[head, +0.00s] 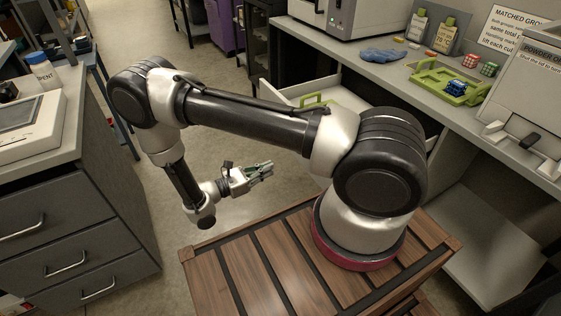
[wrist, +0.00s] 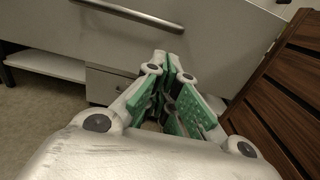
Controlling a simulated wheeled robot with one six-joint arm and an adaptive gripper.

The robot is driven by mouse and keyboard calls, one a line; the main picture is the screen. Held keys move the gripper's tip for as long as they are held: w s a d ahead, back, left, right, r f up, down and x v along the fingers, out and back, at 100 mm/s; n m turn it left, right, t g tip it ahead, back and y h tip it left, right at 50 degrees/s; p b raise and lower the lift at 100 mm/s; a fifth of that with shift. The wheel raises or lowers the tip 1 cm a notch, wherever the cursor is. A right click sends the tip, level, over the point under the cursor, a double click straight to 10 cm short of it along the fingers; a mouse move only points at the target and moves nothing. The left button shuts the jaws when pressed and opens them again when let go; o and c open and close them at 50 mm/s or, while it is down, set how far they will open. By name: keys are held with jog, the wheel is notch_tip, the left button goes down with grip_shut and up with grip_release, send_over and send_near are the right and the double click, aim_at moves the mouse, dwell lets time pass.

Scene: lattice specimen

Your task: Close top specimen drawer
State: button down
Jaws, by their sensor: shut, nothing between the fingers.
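The top specimen drawer (head: 330,77) stands pulled out of the right-hand bench in the head view. It is pale and holds a green item (head: 314,99); my arm hides part of it. In the wrist view, a wide grey drawer front (wrist: 205,28) with a long bar handle (wrist: 122,12) fills the top, apparently this same drawer. My gripper (head: 270,168) is shut and empty, in the open floor space left of the bench. In the wrist view its green-padded fingertips (wrist: 172,58) meet in front of the grey front; I cannot tell whether they touch it.
A smaller drawer (wrist: 108,85) shows below the wide front. The right bench top holds a green tray (head: 447,83) and blue gloves (head: 383,56). A grey drawer cabinet (head: 75,235) stands at left. Bare floor (head: 220,110) lies between.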

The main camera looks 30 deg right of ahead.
jog(key=d, duration=1.3)
jog(key=shift+w, duration=0.2)
jog(key=shift+d, duration=0.1)
